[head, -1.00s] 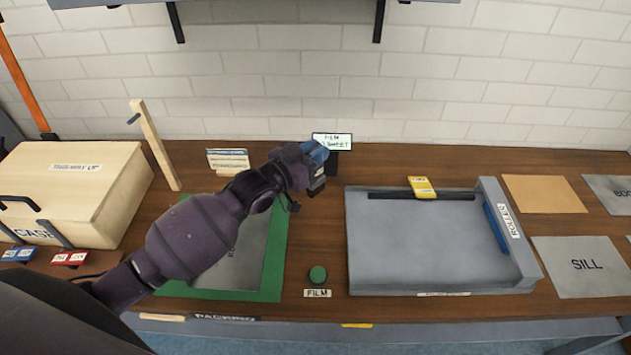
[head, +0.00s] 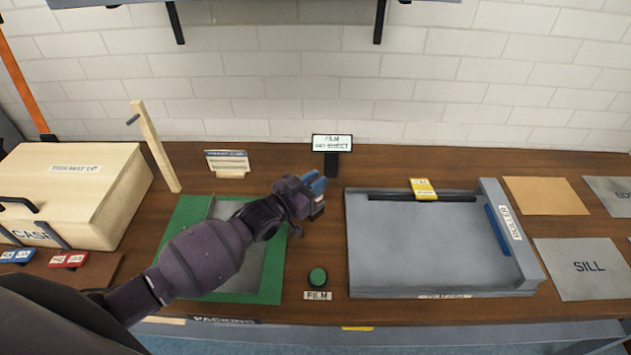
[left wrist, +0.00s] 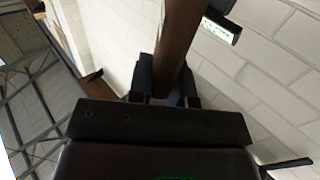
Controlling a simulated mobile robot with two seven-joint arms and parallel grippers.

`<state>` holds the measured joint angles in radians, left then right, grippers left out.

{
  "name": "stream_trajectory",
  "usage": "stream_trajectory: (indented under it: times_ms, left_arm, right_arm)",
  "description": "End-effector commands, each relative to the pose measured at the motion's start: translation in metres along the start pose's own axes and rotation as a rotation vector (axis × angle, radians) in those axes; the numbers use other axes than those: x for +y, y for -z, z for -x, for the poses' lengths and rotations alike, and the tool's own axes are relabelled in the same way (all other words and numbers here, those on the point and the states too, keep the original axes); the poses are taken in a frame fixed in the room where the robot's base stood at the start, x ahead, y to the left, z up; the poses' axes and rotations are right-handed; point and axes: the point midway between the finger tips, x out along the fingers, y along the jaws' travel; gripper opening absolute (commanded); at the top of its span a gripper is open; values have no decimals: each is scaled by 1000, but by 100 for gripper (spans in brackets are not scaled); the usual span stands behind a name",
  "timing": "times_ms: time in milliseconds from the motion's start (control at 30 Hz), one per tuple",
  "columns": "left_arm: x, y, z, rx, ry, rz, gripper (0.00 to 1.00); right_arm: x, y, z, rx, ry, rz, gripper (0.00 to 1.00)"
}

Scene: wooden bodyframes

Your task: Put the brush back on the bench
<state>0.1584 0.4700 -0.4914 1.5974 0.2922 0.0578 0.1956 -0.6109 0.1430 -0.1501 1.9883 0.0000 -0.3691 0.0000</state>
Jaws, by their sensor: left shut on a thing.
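My left gripper (head: 316,186) is above the bench (head: 330,240), over the gap between the green mat and the grey tray. Its blue fingertips point away to the right. In the left wrist view the fingers (left wrist: 165,88) are shut on a long brown bar, which I take to be the brush (left wrist: 178,45). In the head view the gripper hides nearly all of it, so I cannot tell its bristle end. It is held clear of the bench top. My right gripper is not in view.
The green mat (head: 272,270) lies under my left arm. A grey tray (head: 430,250) with a blue roller (head: 497,230) is right of the gripper. A wooden case (head: 75,185) is far left.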

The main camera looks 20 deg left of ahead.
Motion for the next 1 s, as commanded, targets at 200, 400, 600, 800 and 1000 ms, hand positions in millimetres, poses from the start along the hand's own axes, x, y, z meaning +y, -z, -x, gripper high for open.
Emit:
stream_trajectory:
  times_ms: [200, 400, 600, 800, 1000]
  left_arm:
    - [0, -3, 0, 0, 0, 0, 24]
    - [0, -3, 0, 0, 0, 0, 45]
    - [0, -2, 0, 0, 0, 0, 45]
    - [-1, -1, 12, -2, 1, 0, 45]
    - [-1, -1, 48, -3, 2, 0, 45]
  right_arm:
    - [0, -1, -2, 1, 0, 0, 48]
    - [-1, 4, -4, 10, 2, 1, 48]
    - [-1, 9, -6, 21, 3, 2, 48]
    - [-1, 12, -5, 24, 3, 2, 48]
    - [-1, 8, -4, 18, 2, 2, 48]
